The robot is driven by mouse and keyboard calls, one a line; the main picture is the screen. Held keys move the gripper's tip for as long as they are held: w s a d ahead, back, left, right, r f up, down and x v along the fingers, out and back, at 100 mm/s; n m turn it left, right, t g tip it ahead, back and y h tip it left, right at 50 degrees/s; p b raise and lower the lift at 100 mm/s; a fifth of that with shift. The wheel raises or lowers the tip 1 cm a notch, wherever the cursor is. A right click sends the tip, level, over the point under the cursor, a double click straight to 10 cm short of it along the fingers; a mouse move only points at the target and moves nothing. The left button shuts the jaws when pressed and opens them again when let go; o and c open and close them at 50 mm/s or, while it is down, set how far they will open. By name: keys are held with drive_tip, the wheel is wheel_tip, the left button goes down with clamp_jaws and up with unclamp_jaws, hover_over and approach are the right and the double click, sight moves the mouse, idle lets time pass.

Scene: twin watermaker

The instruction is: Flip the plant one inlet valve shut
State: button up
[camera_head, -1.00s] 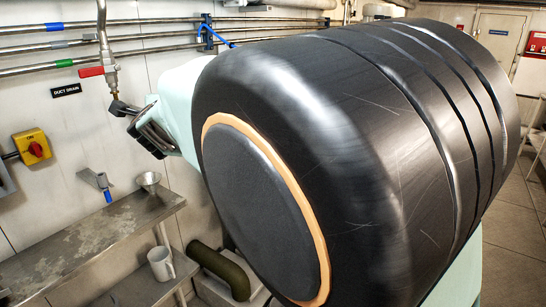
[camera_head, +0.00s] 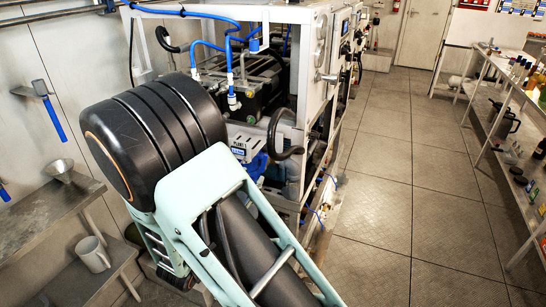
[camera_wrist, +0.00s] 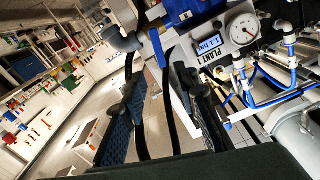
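In the wrist view, my gripper (camera_wrist: 160,85) is open, its two dark ribbed fingers apart with nothing between them. A blue lever handle (camera_wrist: 157,48) stands just beyond the fingertips, near the gap between them; it looks like a valve handle, but I cannot tell whether the fingers touch it. Beside it on the right is a white panel with a "PLANT" label (camera_wrist: 214,64), a small lit display (camera_wrist: 208,46) and a round gauge (camera_wrist: 243,28). The label's number is not clear. In the head view, my arm hides my gripper, and I cannot make out the inlet valve.
A white-framed machine (camera_head: 290,14) with blue hoses and a black handwheel (camera_head: 285,135) stands beyond my arm. The right floor (camera_head: 380,200) is clear.

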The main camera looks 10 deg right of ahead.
sight(264, 160)
drive_tip(key=p+x, duration=0.1)
drive_tip(key=x, duration=0.9)
drive_tip(key=shift+w+d, duration=0.1)
drive_tip(key=shift+w, duration=0.15)
drive_tip(key=shift+c, duration=0.7)
clamp_jaws()
